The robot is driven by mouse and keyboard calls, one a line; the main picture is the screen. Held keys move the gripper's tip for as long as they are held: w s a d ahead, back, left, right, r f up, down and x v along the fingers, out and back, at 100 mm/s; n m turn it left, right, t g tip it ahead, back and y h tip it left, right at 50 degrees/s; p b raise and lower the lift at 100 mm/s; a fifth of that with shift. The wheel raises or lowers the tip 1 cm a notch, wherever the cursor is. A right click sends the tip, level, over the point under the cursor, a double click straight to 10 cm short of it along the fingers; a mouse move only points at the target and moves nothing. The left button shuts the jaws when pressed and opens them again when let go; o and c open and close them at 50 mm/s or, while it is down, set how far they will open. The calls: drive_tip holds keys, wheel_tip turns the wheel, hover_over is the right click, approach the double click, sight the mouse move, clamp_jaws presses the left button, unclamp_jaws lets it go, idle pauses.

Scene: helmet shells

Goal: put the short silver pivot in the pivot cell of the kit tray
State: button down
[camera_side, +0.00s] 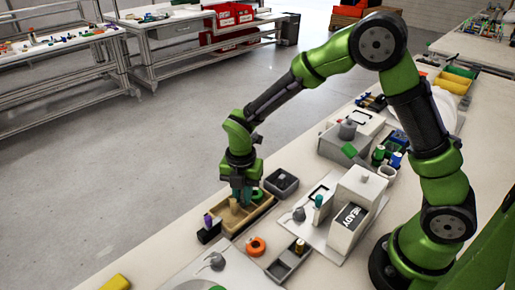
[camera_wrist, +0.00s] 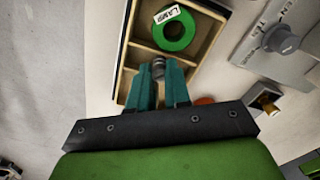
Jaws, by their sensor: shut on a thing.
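The short silver pivot (camera_wrist: 158,69) shows in the wrist view as a small grey cylinder between my fingertips. My gripper (camera_wrist: 158,82) has teal fingers shut on it. In the side view my gripper (camera_side: 241,200) points down over the kit tray (camera_side: 262,209), and the pivot cannot be made out there. The kit tray (camera_wrist: 122,72) has tan cells and a dark rim in the wrist view. A green ring (camera_wrist: 174,30) with a "LAMP" label lies in its upper cell. The pivot appears over the tray near a divider; its height is unclear. My fingers hide part of the lower cells.
A dark bin (camera_side: 281,183) stands behind the tray, and a black holder with a purple-topped piece (camera_side: 208,221) at its left. An orange ring (camera_side: 256,246) and a grey two-cell box (camera_side: 280,268) lie in front. A white "READY" box (camera_side: 357,203) stands to the right.

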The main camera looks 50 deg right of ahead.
drive_tip(key=c, duration=1.1)
unclamp_jaws()
drive_tip(key=shift+f, duration=0.15)
wheel_tip(320, 180, up, 12)
drive_tip(key=shift+s+d+r+m+t+y, duration=0.35)
drive_tip(key=shift+s+d+r+m+t, duration=1.1)
drive_tip(key=shift+s+m, duration=2.3)
drive_tip(key=shift+s+d+r+m+t+y, duration=0.3)
drive_tip(key=shift+s+d+r+m+t, duration=1.1)
drive_tip(key=shift+m, duration=4.25)
drive_tip(key=shift+s+d+r+m+t+y, duration=0.35)
drive_tip(key=shift+s+d+r+m+t, duration=0.5)
drive_tip(key=shift+s+r+m, duration=2.1)
drive_tip(key=f+m, duration=0.2)
drive_tip(key=m, duration=0.1)
drive_tip(key=shift+s+d, duration=0.1)
drive_tip(key=shift+s, duration=0.05)
